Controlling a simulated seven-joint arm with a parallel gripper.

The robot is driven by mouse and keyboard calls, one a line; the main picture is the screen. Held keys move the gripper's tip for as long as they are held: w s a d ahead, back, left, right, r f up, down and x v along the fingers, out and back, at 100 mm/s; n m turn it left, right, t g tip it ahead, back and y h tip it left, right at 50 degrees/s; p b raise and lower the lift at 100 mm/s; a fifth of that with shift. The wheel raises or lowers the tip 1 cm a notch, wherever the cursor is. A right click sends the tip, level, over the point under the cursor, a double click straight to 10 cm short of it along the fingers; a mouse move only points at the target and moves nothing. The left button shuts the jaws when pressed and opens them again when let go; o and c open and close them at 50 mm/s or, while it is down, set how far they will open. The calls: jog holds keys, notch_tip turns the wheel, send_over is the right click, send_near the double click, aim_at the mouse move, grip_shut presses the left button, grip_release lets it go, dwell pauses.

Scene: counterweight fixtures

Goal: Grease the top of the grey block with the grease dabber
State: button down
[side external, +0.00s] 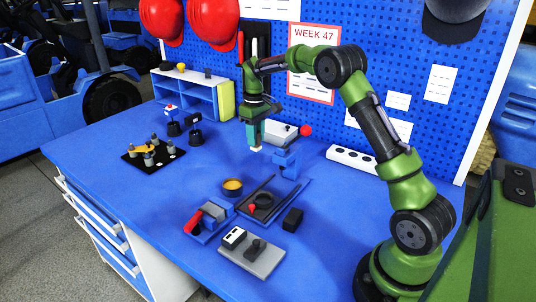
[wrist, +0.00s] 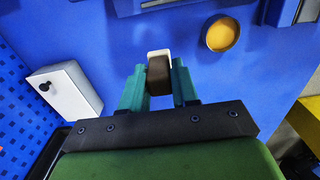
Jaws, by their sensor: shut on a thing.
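My gripper (side external: 255,145) hangs above the table's middle, pointing down. In the wrist view its teal fingers (wrist: 158,85) are shut on a small dark brown piece with a white end (wrist: 159,54), which seems to be the grease dabber; a pale tip shows below the fingers in the side view. A round dark tin of yellow grease (side external: 232,187) stands on the table, apart from the gripper; the wrist view shows it at upper right (wrist: 222,35). A flat grey slab (side external: 265,264) lies at the front. I cannot tell whether it is the grey block.
A blue stand (side external: 289,163) and a white box (side external: 279,133) are beside the gripper. A black peg board (side external: 135,160) is at left. The table's left front is clear.

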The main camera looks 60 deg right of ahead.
jog(key=w+a, duration=0.1)
jog(key=a, duration=1)
jog(key=shift+f, duration=3.5)
jog(key=shift+f, duration=0.7)
jog(key=shift+r, duration=0.1)
notch_tip(320, 180, up, 7)
